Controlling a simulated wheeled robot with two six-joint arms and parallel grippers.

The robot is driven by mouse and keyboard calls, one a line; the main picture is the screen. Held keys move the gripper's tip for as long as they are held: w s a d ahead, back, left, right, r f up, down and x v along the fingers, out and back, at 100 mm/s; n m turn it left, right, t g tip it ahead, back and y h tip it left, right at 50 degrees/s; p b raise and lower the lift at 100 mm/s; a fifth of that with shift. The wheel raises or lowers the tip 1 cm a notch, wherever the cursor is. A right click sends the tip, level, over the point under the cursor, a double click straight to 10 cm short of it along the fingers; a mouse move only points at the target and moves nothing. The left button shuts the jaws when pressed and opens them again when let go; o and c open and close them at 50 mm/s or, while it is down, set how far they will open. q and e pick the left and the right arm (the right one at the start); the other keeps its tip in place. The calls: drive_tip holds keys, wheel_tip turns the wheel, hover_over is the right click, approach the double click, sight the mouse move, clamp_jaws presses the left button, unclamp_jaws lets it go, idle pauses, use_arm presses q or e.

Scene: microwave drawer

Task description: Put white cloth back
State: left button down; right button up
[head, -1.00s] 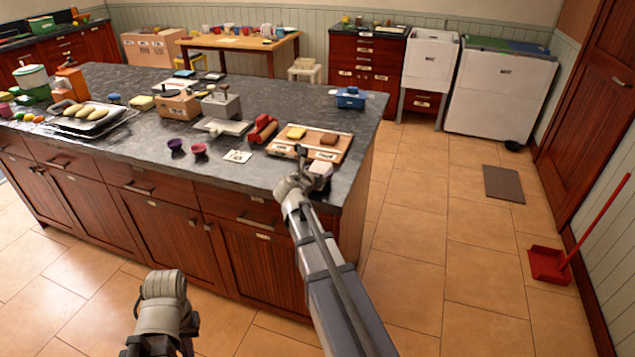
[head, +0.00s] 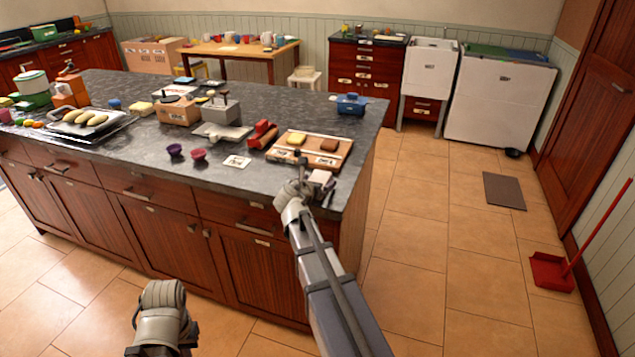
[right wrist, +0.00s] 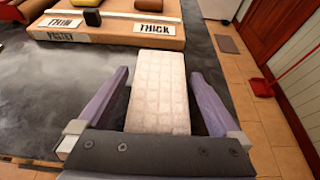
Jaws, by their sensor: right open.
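The white cloth (right wrist: 158,92) is a folded, quilted strip on the dark countertop, just in front of the wooden board. It shows small and pale in the head view (head: 320,176). My right gripper (right wrist: 158,100) is open, with one finger on each side of the cloth and a gap to each. The cloth's near end is hidden behind the gripper's body. In the head view my right gripper (head: 322,187) is at the counter's near right corner. My left arm is low at the bottom; its fingers do not show.
The wooden board (head: 333,158) with a yellow and a brown block lies just beyond the cloth. A red item (head: 263,135), a small white card (head: 237,162) and two small cups are to its left. The counter's right edge is close; floor lies beyond.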

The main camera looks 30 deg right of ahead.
drive_tip(key=p+v, duration=0.4)
drive_tip(key=v, duration=0.8)
drive_tip(key=shift+r, duration=0.15)
drive_tip(key=s+a+f+m+g+y, duration=0.3)
drive_tip(key=s+a+m, duration=0.3)
drive_tip(key=a, duration=0.3)
drive_tip(key=s+a+f+m+g+y, duration=0.3)
drive_tip(key=s+a+f+m, duration=0.3)
drive_tip(key=a, duration=0.4)
drive_tip(key=s+a+f+m+g+y, duration=0.3)
drive_tip(key=s+a+f+m, duration=0.1)
drive_tip(key=s+a+m, duration=0.4)
drive_tip(key=shift+a+f+m, duration=0.25)
drive_tip(key=shift+a+m, duration=0.55)
drive_tip(key=shift+m, duration=0.3)
